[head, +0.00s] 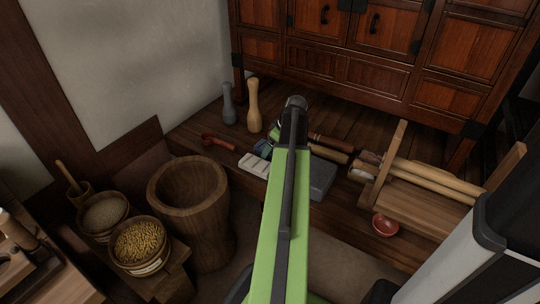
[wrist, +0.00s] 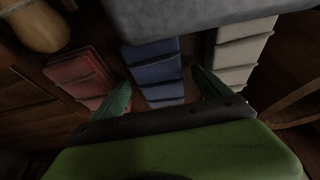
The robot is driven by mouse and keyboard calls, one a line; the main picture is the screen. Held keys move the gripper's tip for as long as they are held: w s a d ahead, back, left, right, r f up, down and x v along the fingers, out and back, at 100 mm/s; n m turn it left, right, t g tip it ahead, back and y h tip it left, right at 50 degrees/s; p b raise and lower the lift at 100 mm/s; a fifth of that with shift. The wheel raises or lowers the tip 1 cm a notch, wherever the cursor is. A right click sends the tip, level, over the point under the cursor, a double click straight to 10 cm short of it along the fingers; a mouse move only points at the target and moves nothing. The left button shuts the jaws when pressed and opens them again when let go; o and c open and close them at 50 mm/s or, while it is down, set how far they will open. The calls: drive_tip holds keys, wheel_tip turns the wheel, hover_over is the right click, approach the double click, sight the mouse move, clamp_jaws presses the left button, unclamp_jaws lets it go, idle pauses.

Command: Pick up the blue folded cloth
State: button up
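The blue folded cloth (wrist: 152,56) lies in the middle of the wrist view, a long stack with several folds. My gripper (wrist: 162,77) is open, with one green finger on each side of the cloth in the picture. I cannot tell whether the fingers touch it or are still above it. In the head view a small bit of the blue cloth (head: 263,148) shows beside my arm. My arm hides the rest of it and most of the gripper there.
A red folded cloth (wrist: 80,75) lies left of the blue one and a white folded cloth (wrist: 243,50) lies right. A grey block (wrist: 190,14) is at the top. A wooden stand (head: 400,185) and a large wooden mortar (head: 190,190) flank my arm.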

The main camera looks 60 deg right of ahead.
drive_tip(key=c, duration=1.5)
wheel_tip(320, 180, up, 10)
drive_tip(key=p, duration=1)
drive_tip(key=shift+r, duration=0.15)
